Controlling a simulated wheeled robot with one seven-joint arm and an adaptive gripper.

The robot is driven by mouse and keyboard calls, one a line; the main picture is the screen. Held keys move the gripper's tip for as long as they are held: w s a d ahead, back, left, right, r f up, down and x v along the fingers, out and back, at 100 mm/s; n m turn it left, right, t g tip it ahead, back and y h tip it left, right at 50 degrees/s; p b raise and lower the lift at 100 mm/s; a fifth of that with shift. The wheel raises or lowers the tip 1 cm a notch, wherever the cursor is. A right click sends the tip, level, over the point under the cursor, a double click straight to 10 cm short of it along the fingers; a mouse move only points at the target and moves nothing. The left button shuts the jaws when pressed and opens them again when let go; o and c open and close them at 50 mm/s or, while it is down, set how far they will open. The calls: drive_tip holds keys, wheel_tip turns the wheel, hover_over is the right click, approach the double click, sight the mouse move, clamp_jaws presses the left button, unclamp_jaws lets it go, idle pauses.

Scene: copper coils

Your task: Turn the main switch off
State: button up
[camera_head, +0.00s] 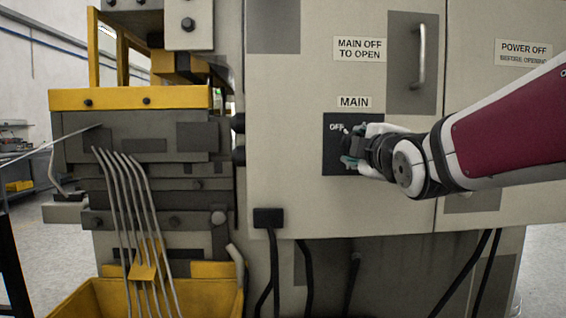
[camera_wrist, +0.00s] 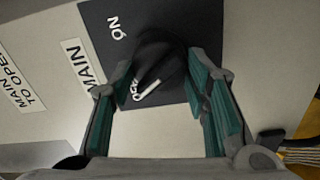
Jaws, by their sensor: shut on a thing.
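The main switch is a black rotary knob with a white pointer bar. It shows in the wrist view (camera_wrist: 165,62) on a dark plate (camera_head: 333,163) under the MAIN label (camera_head: 354,102). In the wrist view the pointer bar lies beside the OFF lettering, which it and the knob partly cover; the ON lettering (camera_wrist: 117,28) is clear. My gripper (camera_head: 355,147) is at the plate, and its teal-padded fingers (camera_wrist: 160,72) stand on both sides of the knob, shut on it. In the head view my gripper hides most of the knob.
A grey cabinet door (camera_head: 290,205) carries a vertical handle (camera_head: 421,56) above right of the switch. A machine with a yellow bar (camera_head: 120,98) and bent metal rods (camera_head: 130,200) stands left, above a yellow bin (camera_head: 70,303). Black cables (camera_head: 307,270) hang below the cabinet.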

drive_tip(key=shift+f+n+b, duration=0.15)
drive_tip(key=shift+n+b, duration=0.85)
drive_tip(key=shift+b, duration=0.1)
drive_tip(key=o, duration=1.1)
drive_tip(key=s, duration=1.2)
